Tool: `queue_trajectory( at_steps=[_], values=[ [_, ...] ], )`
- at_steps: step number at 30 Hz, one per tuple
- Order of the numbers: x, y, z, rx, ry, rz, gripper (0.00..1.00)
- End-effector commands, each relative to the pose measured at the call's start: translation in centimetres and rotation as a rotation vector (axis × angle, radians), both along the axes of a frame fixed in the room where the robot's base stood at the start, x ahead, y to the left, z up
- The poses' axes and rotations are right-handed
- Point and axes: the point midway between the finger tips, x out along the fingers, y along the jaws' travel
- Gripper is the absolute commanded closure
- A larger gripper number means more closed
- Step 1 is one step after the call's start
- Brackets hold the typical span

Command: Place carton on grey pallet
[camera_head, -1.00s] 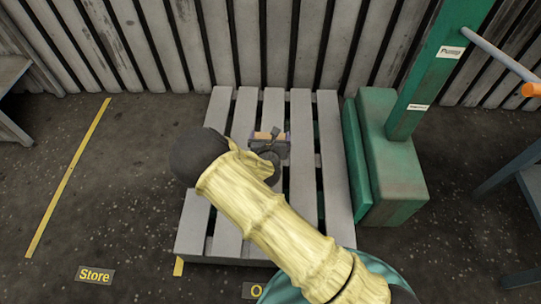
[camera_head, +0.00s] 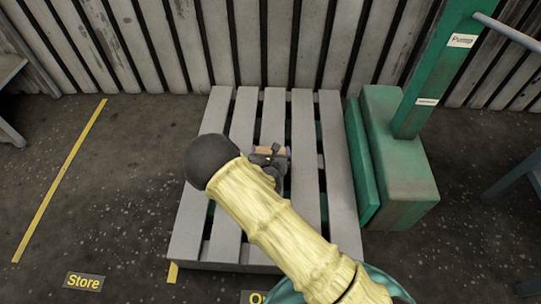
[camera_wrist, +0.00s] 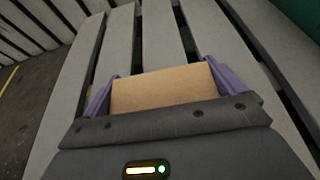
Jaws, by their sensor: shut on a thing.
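The carton (camera_wrist: 163,88) is a plain brown box, held between the two purple fingers of my gripper (camera_wrist: 165,85) in the wrist view. In the head view a small part of the carton (camera_head: 268,150) shows past my gripper (camera_head: 270,158), partly hidden by my wrist. My gripper is shut on it. The grey slatted pallet (camera_head: 308,210) lies on the floor below, and the carton is over its middle slats. I cannot tell whether the carton touches the slats. My arm hides part of the pallet's front.
A green pump stand (camera_head: 395,160) stands close along the pallet's right side, with a post rising from it. A slatted wall (camera_head: 200,45) is behind the pallet. The dark floor at left is clear, with a yellow line (camera_head: 60,180) and a Store label (camera_head: 84,281).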

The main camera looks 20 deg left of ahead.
Motion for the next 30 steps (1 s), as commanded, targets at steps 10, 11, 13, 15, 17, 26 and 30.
queue_trajectory(
  at_steps=[10,11,13,15,17,26,30],
  values=[
    [0.0,0.0,-0.9,0.0,-0.002,0.0,0.33],
    [0.0,0.0,-0.9,0.0,-0.002,0.0,0.33],
    [0.0,0.0,-1.1,0.0,-0.002,0.0,0.33],
    [0.0,0.0,-1.2,0.0,-0.001,0.0,0.0],
    [0.0,0.0,-1.2,0.0,-0.001,0.0,0.0],
    [-0.2,0.0,-0.7,-0.001,0.0,0.0,0.0],
    [-1.7,-0.3,0.1,-0.003,0.001,0.001,0.0]
  ],
)
